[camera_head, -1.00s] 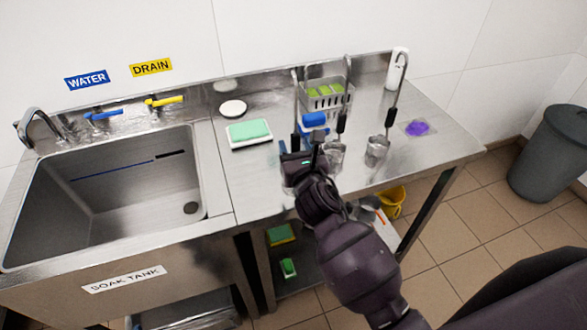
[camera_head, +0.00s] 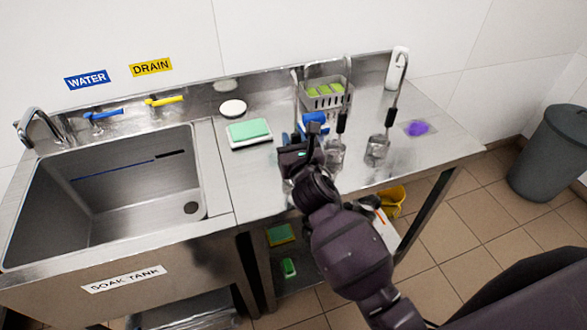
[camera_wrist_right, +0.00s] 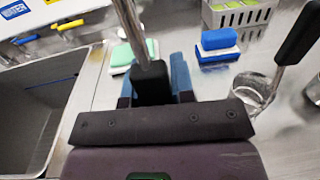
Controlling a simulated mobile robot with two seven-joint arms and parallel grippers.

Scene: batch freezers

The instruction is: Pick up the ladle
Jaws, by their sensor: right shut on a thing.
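My right gripper (camera_head: 302,146) is over the middle of the steel table, its jaws around the black grip of the leftmost ladle (camera_head: 297,100). In the right wrist view the black grip of this ladle (camera_wrist_right: 151,84) sits between the blue fingertips, with the thin metal stem rising above it. Its cup is hidden behind my gripper and hand. A second ladle (camera_head: 341,121) with a black grip and a clear-looking cup stands just right of my gripper. A third ladle (camera_head: 390,118) stands further right. My left gripper is not in view.
A blue-and-white brush or block (camera_head: 314,122) sits close behind my gripper. A green sponge (camera_head: 249,130) lies to the left, and a grey basket (camera_head: 326,97) stands behind. A purple item (camera_head: 416,128) lies at right. The sink (camera_head: 110,190) is at left.

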